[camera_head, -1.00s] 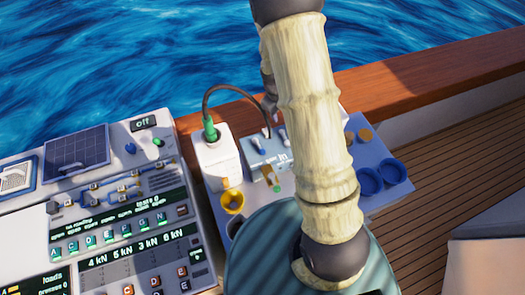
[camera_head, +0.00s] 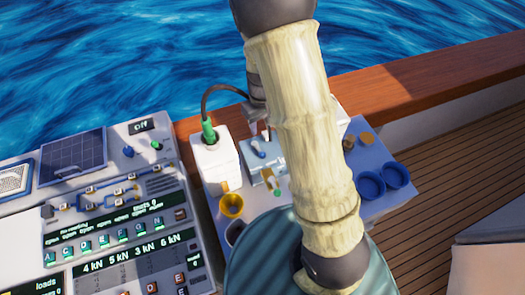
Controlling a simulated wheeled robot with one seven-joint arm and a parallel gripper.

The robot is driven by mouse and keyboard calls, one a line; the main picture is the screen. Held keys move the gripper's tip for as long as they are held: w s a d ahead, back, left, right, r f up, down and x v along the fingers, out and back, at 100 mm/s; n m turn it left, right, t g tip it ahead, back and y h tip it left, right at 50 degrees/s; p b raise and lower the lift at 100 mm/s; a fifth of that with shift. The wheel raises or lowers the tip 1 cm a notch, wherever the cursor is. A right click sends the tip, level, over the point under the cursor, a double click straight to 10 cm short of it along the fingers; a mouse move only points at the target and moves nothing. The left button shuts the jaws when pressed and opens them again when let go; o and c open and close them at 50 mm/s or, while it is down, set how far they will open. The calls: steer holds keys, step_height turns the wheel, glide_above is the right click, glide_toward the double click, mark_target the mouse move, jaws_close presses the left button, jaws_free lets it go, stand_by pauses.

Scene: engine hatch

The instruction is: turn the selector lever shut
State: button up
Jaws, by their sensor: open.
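A pale blue box (camera_head: 255,168) stands on the blue tray beside the white box with the green plug. A small light-coloured lever (camera_head: 258,149) shows on its top, which looks like the selector lever; its exact setting is too small to read. My gripper (camera_head: 259,117) is partly in view just above and behind the box, at the left edge of my pale arm link. The jaws are open and appear apart from the lever. My arm hides the right part of the box and much of the gripper.
A white box (camera_head: 214,165) with a green plug and dark cable stands left of the blue box. A yellow cup (camera_head: 231,205) and blue round cups (camera_head: 371,185) share the tray. A control panel (camera_head: 110,225) fills the left. A wooden rail (camera_head: 420,90) runs behind.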

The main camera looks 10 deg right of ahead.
mark_target(262, 153)
step_height(262, 153, down, 16)
steer(key=p, duration=0.3)
steer(key=shift+f, duration=0.1)
stand_by(0.3)
steer(key=c, duration=1)
